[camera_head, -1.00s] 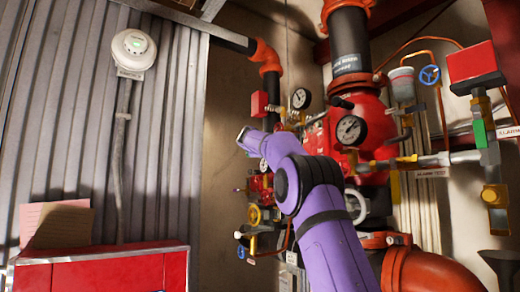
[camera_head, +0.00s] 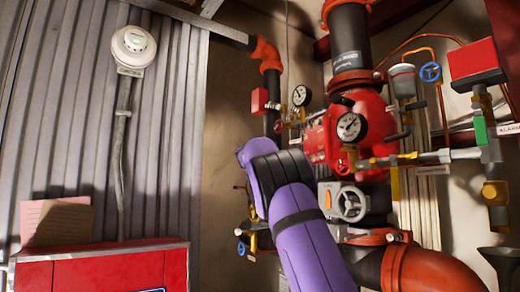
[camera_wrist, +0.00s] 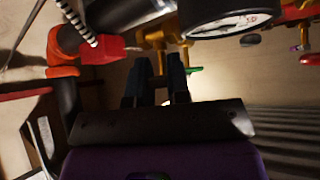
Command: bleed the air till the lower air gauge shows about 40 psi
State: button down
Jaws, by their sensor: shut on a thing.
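In the wrist view, my gripper (camera_wrist: 159,72) is shut on a small piece by a brass fitting (camera_wrist: 160,40); the gripped part is mostly hidden between the dark fingers. A round white-faced gauge (camera_wrist: 232,22) is close by at upper right, cut by the top edge; its reading is not legible. In the head view, my purple arm hides the gripper and the lower left trim. Two gauges show there, a smaller one (camera_head: 301,95) and a larger one (camera_head: 351,127) on the red valve body (camera_head: 375,112). I cannot tell which is the lower air gauge.
A grey handwheel (camera_head: 351,204) sits right of my arm. A red cabinet (camera_head: 95,272) stands at lower left, before the corrugated wall (camera_head: 170,110). A red box (camera_wrist: 100,50) is left of my fingers.

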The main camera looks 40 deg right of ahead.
jog(key=shift+w+f+m+h, duration=0.15)
jog(key=shift+f+m+h, duration=0.15)
jog(key=shift+m+h, duration=0.25)
dwell(0.4)
jog(key=c, duration=1.1)
grip_release()
jog(key=shift+a, duration=0.15)
jog(key=v, duration=1)
jog(key=shift+s+a, duration=0.2)
jog(key=shift+s, duration=0.05)
